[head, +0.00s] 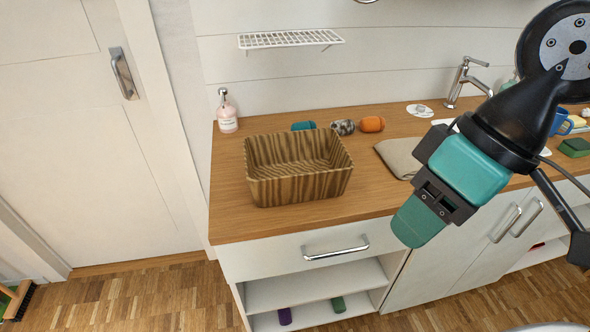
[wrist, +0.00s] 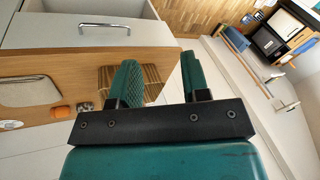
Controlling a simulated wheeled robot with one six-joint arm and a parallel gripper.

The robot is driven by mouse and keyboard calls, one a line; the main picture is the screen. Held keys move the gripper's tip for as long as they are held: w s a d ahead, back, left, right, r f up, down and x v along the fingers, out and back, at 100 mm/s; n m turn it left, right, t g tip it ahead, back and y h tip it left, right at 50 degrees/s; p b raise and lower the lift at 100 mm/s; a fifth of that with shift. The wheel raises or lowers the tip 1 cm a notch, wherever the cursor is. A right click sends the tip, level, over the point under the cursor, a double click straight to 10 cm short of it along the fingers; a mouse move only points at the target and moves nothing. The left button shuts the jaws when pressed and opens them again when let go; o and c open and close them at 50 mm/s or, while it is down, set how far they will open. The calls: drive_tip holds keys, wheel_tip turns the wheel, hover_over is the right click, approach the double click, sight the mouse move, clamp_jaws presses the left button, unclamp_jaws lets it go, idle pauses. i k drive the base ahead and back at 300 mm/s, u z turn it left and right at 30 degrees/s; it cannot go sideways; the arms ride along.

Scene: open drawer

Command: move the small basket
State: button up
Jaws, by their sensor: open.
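The small basket (head: 298,186) is a brown, wood-striped rectangular basket, open at the top and empty. It stands upright on the left part of the wooden counter (head: 232,222). In the wrist view part of the basket (wrist: 107,76) shows behind the left finger, which hides much of it. My gripper (head: 418,222) has teal fingers and is to the right of the basket, in front of the counter edge. It is apart from the basket. In the wrist view my gripper (wrist: 161,78) has its two fingers spread with nothing held between them.
A pink soap bottle (head: 227,114), a teal item (head: 303,126), a grey patterned item (head: 343,127) and an orange item (head: 372,124) stand behind the basket. A folded cloth (head: 397,157) lies to its right. A drawer handle (head: 335,249) juts below the counter. A wire shelf (head: 290,39) hangs above.

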sight(286, 168)
drive_tip(key=z, duration=0.25)
drive_tip(key=i, duration=0.55)
drive_tip(key=u, duration=1.65)
